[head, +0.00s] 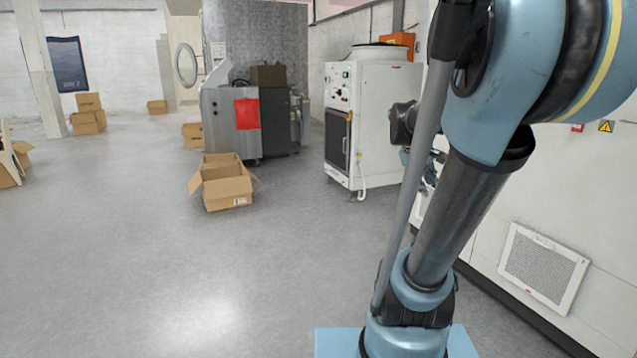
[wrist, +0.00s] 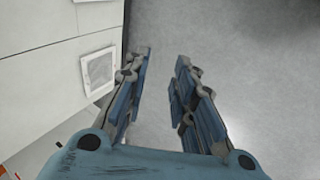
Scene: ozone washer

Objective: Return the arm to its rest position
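My arm fills the right side of the head view, its blue and dark links rising from a blue base. In the wrist view my gripper (wrist: 160,85) shows two blue and grey fingers with a clear gap between them. It is open and nothing is between the fingers. Grey floor shows through the gap. In the head view the gripper is mostly hidden behind my arm, and only dark parts show in front of the white machine.
A white cabinet wall with a vent grille (head: 543,267) runs along the right, close to my arm. A white washer machine (head: 375,125) stands ahead. An open cardboard box (head: 228,188) lies on the floor near a grey metal machine (head: 226,130).

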